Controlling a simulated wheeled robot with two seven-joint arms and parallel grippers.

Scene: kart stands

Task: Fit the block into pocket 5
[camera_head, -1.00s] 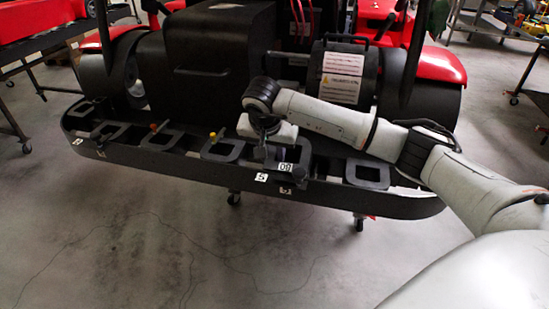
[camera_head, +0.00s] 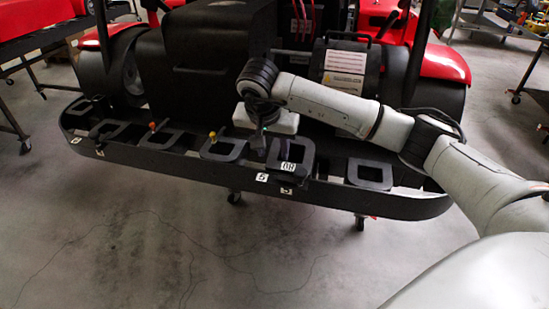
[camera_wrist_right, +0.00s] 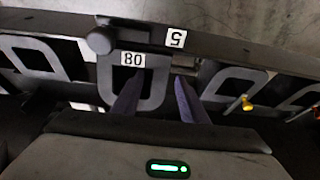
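A dark piece with a white label reading 80 (camera_head: 288,168), which looks like the block, sits at the front rail beside the white 5 label (camera_head: 262,177). It also shows in the right wrist view (camera_wrist_right: 132,59), where the 5 label (camera_wrist_right: 175,38) is on the rail. My right gripper (camera_head: 265,148) is just above and left of the piece. In the right wrist view its two fingers (camera_wrist_right: 157,88) are apart, with part of a dark square frame between or beyond them. I cannot tell how deep the piece is seated. My left gripper is not in view.
Several dark square frames line the curved rail (camera_head: 390,204), including one left of my gripper (camera_head: 225,147) and one at right (camera_head: 369,173). A yellow peg (camera_head: 212,136) and an orange peg (camera_head: 152,126) stand up. The black kart body (camera_head: 200,60) is close behind. Floor in front is clear.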

